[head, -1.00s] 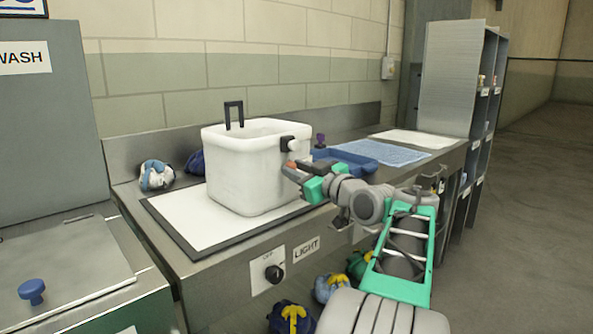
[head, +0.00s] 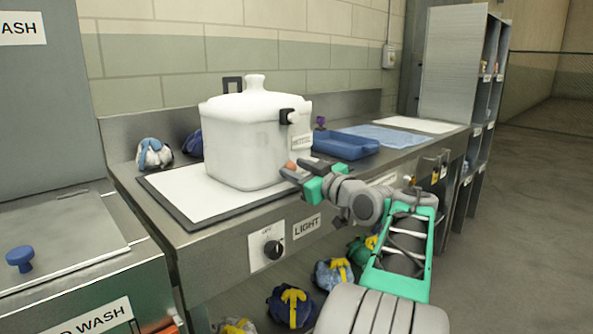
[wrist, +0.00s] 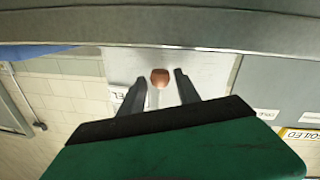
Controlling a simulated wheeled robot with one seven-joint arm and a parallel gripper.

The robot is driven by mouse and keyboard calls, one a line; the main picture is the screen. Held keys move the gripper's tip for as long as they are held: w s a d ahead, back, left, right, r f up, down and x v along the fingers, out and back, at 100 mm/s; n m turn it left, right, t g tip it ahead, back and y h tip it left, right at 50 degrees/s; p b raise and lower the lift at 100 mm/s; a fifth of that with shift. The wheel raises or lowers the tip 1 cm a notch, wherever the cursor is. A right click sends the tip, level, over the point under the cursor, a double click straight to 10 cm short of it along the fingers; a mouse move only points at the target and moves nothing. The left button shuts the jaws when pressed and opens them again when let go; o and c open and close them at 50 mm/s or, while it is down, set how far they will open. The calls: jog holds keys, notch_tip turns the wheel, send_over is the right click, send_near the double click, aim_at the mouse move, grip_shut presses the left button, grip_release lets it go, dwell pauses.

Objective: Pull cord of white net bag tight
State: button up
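My gripper (head: 299,167) is at the front right corner of a white container (head: 240,152) on the counter. In the wrist view the fingers of my gripper (wrist: 160,75) stand apart. A small reddish-brown knob (wrist: 160,79) shows between them, with gaps on both sides; in the head view it is by the fingertips (head: 291,165). I cannot make out a white net bag for certain. A white and blue bundle (head: 153,154) lies at the counter's left back, and a white and blue bag with a yellow cord (head: 333,274) is below the counter. No cord shows in my gripper.
A dark blue bag (head: 290,306) and a green bag (head: 361,250) are also below the counter front. A blue tray (head: 345,145) and a blue mat (head: 388,135) lie right of the container. Shelves (head: 490,100) stand far right. The floor at right is clear.

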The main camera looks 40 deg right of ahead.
jog(key=shift+o, duration=1)
jog(key=s+p, duration=0.1)
jog(key=s, duration=0.6)
jog(key=shift+s+a, duration=0.3)
jog(key=shift+s, duration=0.1)
